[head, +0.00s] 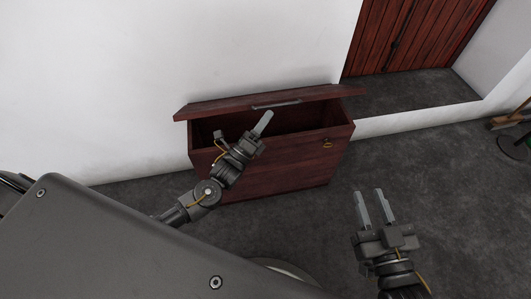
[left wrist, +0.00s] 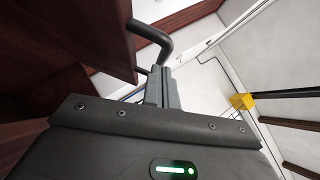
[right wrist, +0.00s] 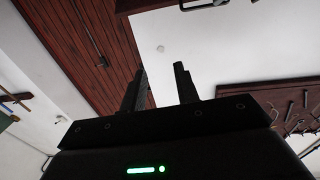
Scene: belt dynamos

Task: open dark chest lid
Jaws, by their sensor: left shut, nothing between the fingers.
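The dark red-brown wooden chest (head: 290,165) stands against the white wall. Its lid (head: 220,106) is raised part way, with a dark gap between lid and box. A metal bar handle (head: 276,105) runs along the lid's front edge; a dark handle (left wrist: 155,38) also shows close by in the left wrist view. My left gripper (head: 265,120) is shut and empty, its tips in front of the opening, just below the lid handle. In the left wrist view the shut fingers (left wrist: 162,85) are beside the handle; contact is unclear. My right gripper (head: 374,208) is open and empty, right of the chest.
A brass-coloured ring or latch (head: 328,144) is on the chest front. A wooden plank door (head: 415,35) stands at the back right. Grey floor (head: 440,150) is clear right of the chest. A wooden object (head: 510,118) is at the far right edge.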

